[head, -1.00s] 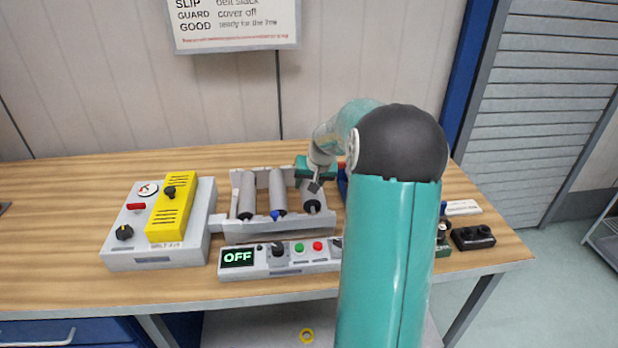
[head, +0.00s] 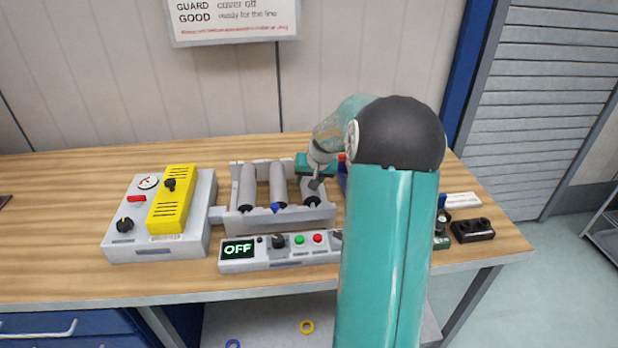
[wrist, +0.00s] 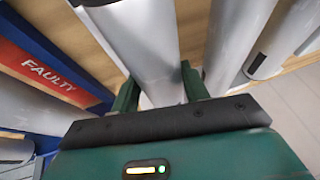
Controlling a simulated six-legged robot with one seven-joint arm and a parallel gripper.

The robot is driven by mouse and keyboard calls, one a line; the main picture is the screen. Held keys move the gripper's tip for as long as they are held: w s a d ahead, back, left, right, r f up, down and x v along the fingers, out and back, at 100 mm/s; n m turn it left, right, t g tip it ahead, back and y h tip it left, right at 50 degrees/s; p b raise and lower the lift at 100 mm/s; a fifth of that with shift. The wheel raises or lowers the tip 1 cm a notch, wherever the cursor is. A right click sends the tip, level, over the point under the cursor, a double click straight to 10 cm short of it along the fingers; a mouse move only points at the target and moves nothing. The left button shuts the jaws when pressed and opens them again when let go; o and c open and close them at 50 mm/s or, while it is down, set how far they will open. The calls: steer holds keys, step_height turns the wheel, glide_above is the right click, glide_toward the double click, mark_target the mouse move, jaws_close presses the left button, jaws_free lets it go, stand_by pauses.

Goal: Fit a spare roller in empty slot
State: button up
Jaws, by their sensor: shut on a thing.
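My gripper (wrist: 160,92) is shut on a grey roller (wrist: 146,40), its green fingers on either side of it in the wrist view. In the head view the gripper (head: 314,178) is at the right end of the grey roller frame (head: 262,222), and this roller (head: 311,195) lies at the rightmost slot. I cannot tell whether it is fully seated. Two other rollers, one at the left (head: 246,186) and one in the middle (head: 278,184), lie in the frame. A blue piece (head: 276,208) shows at the middle roller's near end.
A control box reading OFF (head: 281,250) stands in front of the frame. A grey box with a yellow cover (head: 172,200) is to the left. A blue bin with a red FAULTY label (wrist: 35,68) is beside the gripper. A black block (head: 472,230) lies at the right.

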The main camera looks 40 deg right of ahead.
steer(key=shift+f, duration=0.4)
stand_by(0.6)
steer(key=o, duration=1.3)
steer(key=shift+o, duration=0.2)
steer(key=d+v, duration=0.1)
steer(key=v, duration=1.2)
steer(key=shift+s+a+r, duration=0.15)
steer(key=shift+a+r, duration=0.2)
steer(key=shift+a, duration=0.15)
